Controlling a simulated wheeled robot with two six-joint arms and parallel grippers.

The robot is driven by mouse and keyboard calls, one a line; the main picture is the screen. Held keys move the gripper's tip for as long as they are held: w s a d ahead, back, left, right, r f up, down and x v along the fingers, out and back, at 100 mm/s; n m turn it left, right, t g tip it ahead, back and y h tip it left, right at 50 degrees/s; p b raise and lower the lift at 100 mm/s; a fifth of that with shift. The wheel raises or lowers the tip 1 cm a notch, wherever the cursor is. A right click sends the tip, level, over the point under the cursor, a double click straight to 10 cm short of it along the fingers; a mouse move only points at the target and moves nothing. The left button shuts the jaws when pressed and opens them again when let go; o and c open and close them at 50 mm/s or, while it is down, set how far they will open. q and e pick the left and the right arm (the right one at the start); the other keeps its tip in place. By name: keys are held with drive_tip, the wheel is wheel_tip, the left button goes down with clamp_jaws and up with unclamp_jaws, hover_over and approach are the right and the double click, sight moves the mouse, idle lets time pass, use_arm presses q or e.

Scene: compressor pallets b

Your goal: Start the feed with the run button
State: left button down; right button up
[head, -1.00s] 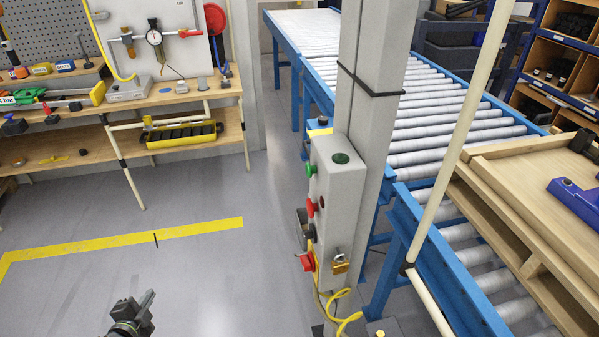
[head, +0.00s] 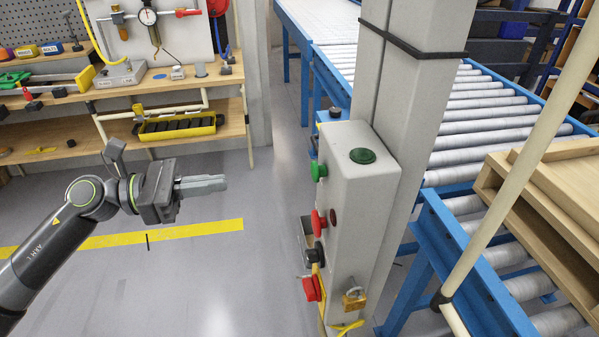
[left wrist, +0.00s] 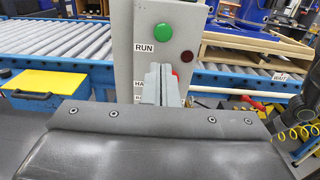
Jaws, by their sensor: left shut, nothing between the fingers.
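The control box (head: 352,208) is mounted on a grey post. On its left-facing side a green button (head: 319,171) sits above a red button (head: 319,222). In the left wrist view the green run button (left wrist: 163,32) is beside a label reading RUN (left wrist: 145,47), with a dark red lamp (left wrist: 187,57) below right. My left gripper (head: 226,183) is shut and empty, pointing right at the box with a gap between. In the left wrist view its fingers (left wrist: 162,70) cover part of the lower labels and a red button. My right gripper is not in view.
A padlock (head: 354,296) and a red switch (head: 311,288) sit low on the box. A blue roller conveyor (head: 470,130) runs behind the post, with a wooden pallet (head: 535,205) at right. A workbench (head: 150,90) stands at back left. The floor between is clear.

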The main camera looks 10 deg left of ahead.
use_arm(q)
drive_tip(key=p, duration=0.3)
approach(311, 173)
drive_tip(key=p+x, duration=0.1)
drive_tip(key=x, duration=0.1)
drive_tip(key=p+x, duration=0.1)
drive_tip(key=x, duration=0.1)
drive_tip(key=p+x, duration=0.1)
drive_tip(key=x, duration=0.1)
drive_tip(key=shift+d+r+p, duration=0.25)
drive_tip(key=shift+d+p, duration=0.05)
drive_tip(key=shift+d+f, duration=0.1)
drive_tip(key=shift+d, duration=0.05)
drive_tip(key=shift+w, duration=0.1)
idle(0.4)
